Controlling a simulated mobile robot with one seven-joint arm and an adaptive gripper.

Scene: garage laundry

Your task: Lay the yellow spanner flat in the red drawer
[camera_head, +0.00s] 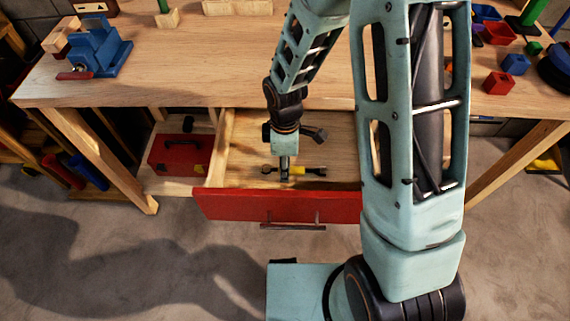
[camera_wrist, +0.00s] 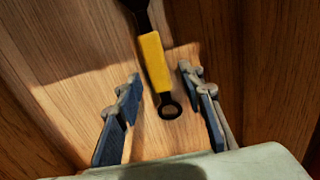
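The yellow spanner (camera_head: 298,170) has a yellow handle and dark ends. It lies on the bare wooden floor of the open red drawer (camera_head: 280,206), and looks flat. In the wrist view the spanner (camera_wrist: 154,62) runs lengthwise between the fingers, its ring end towards me and its other end cut off by the top edge. My gripper (camera_head: 285,173) is inside the drawer over the spanner. In the wrist view my gripper (camera_wrist: 159,78) is open, with a gap on each side of the handle. In the head view my gripper hides part of the handle.
The drawer hangs under a wooden workbench (camera_head: 200,80), whose front edge is close behind my gripper. A red toolbox (camera_head: 180,154) sits on a shelf left of the drawer. A blue vise (camera_head: 98,47) and several coloured blocks stand on the bench. My arm hides the drawer's right side.

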